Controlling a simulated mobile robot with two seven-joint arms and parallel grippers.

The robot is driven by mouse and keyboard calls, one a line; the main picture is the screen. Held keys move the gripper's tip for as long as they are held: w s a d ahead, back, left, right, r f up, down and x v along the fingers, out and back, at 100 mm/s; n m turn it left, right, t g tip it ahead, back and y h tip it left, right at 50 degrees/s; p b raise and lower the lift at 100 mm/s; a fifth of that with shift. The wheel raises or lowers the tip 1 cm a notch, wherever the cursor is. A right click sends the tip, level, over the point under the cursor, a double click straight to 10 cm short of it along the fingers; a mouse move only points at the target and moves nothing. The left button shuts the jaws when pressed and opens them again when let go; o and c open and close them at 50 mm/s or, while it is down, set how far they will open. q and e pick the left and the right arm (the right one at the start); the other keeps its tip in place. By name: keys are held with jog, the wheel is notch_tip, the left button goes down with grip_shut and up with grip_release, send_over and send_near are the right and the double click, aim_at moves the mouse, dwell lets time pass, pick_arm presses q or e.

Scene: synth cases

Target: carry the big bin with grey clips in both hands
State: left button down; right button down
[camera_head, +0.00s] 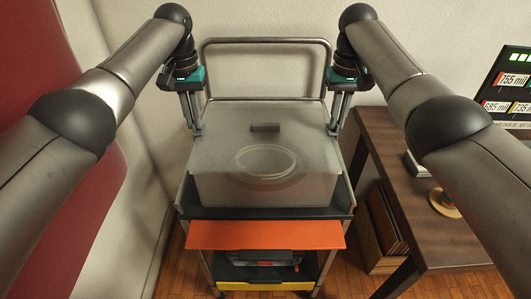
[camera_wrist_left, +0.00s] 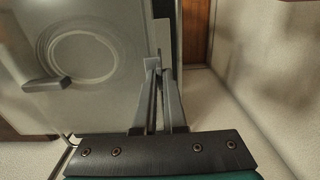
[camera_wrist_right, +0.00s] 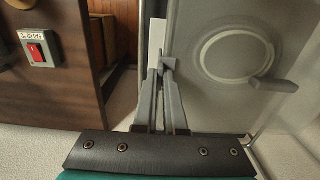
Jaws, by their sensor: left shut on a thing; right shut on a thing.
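The big bin (camera_head: 262,190) is a translucent grey box with a lid, an oval ring on top and a dark bar towards its back. It is level, at the top of a trolley; I cannot tell whether it rests there or hangs just above. My left gripper (camera_head: 198,131) is shut at the bin's left side, and my right gripper (camera_head: 334,131) is shut at its right side. The bin's lid also shows in the left wrist view (camera_wrist_left: 85,90) and the right wrist view (camera_wrist_right: 215,90). The fingers largely hide the grey clips.
The trolley (camera_head: 345,205) has a tall rail behind the bin, an orange panel (camera_head: 265,235) in front and a yellow edge (camera_head: 265,286) below. A brown table (camera_head: 400,215) stands close on the right. Walls are close behind and left; wooden floor shows beside the trolley.

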pick_arm(q)
jog(key=shift+f, duration=0.25)
pick_arm(e)
jog(key=shift+f, duration=0.2)
pick_arm(q)
jog(key=c, duration=1.4)
grip_release()
jog(key=shift+f, duration=0.2)
pick_arm(e)
jog(key=c, duration=1.4)
grip_release()
jog(key=shift+f, duration=0.2)
pick_arm(q)
jog(key=shift+o, duration=0.9)
jog(key=shift+s+r, duration=0.1)
pick_arm(e)
jog(key=shift+o, duration=0.9)
jog(key=shift+s, duration=0.1)
pick_arm(q)
jog(key=shift+o, duration=1.1)
pick_arm(e)
jog(key=shift+o, duration=1.1)
jog(key=shift+r, duration=0.15)
pick_arm(q)
notch_tip(320, 180, up, 12)
pick_arm(e)
notch_tip(320, 180, up, 12)
